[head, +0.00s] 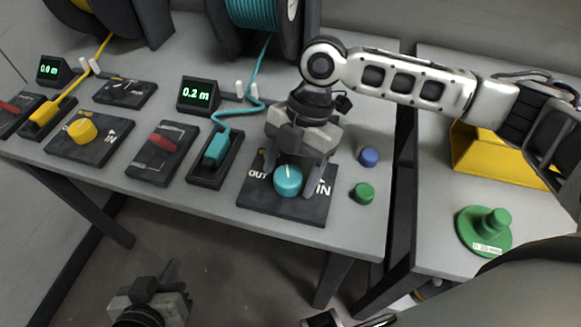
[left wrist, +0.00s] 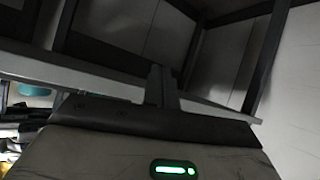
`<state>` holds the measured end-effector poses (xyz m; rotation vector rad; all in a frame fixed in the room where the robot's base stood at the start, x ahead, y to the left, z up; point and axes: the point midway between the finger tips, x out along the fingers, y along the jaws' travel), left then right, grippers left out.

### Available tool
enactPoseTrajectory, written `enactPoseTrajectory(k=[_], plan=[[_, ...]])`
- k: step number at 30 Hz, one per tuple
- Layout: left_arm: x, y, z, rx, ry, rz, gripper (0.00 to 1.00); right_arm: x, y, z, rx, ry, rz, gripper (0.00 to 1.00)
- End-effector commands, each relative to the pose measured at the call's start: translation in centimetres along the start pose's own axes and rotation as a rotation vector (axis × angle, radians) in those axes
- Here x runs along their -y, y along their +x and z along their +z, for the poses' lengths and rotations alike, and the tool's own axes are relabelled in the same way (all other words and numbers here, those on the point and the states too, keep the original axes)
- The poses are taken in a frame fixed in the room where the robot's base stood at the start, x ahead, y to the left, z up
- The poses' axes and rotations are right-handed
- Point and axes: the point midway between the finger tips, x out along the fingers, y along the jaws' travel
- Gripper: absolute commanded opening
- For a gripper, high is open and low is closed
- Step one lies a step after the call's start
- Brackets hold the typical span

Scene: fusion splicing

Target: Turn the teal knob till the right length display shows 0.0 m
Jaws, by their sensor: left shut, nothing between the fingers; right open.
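The teal knob (head: 288,181) sits on a dark panel (head: 257,197) marked OUT on the left and IN on the right. A white line marks its top. My right gripper (head: 294,188) is over the knob with its open fingers on either side of it; whether they touch it I cannot tell. The right length display (head: 199,94) reads 0.2 m in green. My left gripper (head: 160,275) is low in front of the table, shut and empty; its fingers (left wrist: 162,88) also show in the left wrist view.
The left display (head: 49,70) reads 0.0 m. A yellow knob (head: 82,130), red levers, a teal connector (head: 217,148) and a teal cable spool (head: 262,12) are to the left. Blue (head: 369,157) and green (head: 362,193) buttons lie right of the knob panel. A gap separates the side table.

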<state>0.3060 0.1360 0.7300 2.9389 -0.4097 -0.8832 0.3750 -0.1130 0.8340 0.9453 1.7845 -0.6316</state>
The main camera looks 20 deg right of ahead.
Motion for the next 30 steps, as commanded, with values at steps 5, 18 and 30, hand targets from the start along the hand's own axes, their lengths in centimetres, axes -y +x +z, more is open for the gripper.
enactPoseTrajectory(k=[5, 18, 30], plan=[[0.0, 0.1, -0.1, -0.002, 0.000, 0.000, 0.00, 0.0, 0.1, 0.0, 0.000, 0.000, 0.000, 0.68], [0.0, -0.2, -0.1, 0.007, 0.000, -0.003, 0.00, 0.0, -0.1, -0.1, 0.000, 0.013, 0.004, 0.23], [0.6, -2.5, -1.9, 0.077, 0.072, -0.042, 0.00, 0.3, -0.6, -0.4, -0.002, 0.311, 0.123, 0.24]])
